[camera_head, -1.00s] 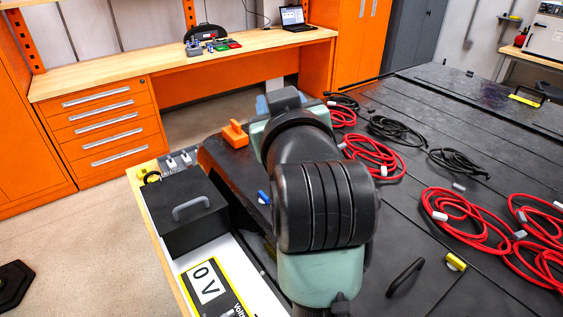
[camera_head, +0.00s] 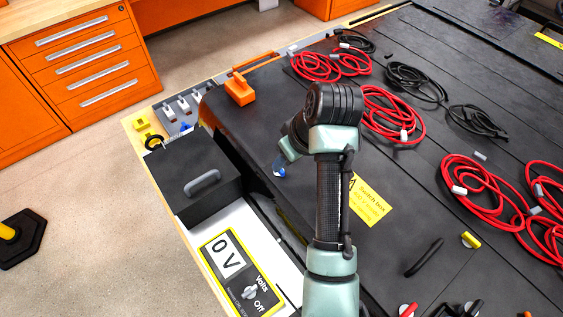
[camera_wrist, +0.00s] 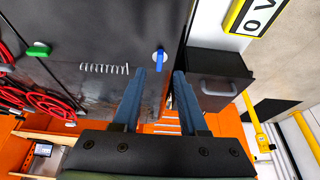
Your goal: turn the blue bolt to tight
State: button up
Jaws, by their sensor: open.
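The blue bolt (camera_wrist: 160,60) shows in the wrist view as a small blue upright piece on the dark pack surface, near its edge. In the head view a small blue piece (camera_head: 279,171) beside my wrist looks like the same bolt. My gripper (camera_wrist: 160,73) is open and empty, with its two blue-grey fingers apart. In the wrist view the bolt lies just beyond the fingertips, about in line with the gap. I cannot tell how far above the bolt the fingers are. In the head view my arm hides the fingers.
A black box with a grey handle (camera_head: 203,183) stands left of the bolt, beside the 0 V panel (camera_head: 229,255). An orange handle piece (camera_head: 240,91) sits on the pack. Coiled red cables (camera_head: 394,114) and black cables (camera_head: 415,82) lie to the right. A yellow label (camera_head: 369,200) is nearby.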

jog(key=shift+p+x, duration=0.4)
jog(key=shift+x, duration=2.2)
grip_shut()
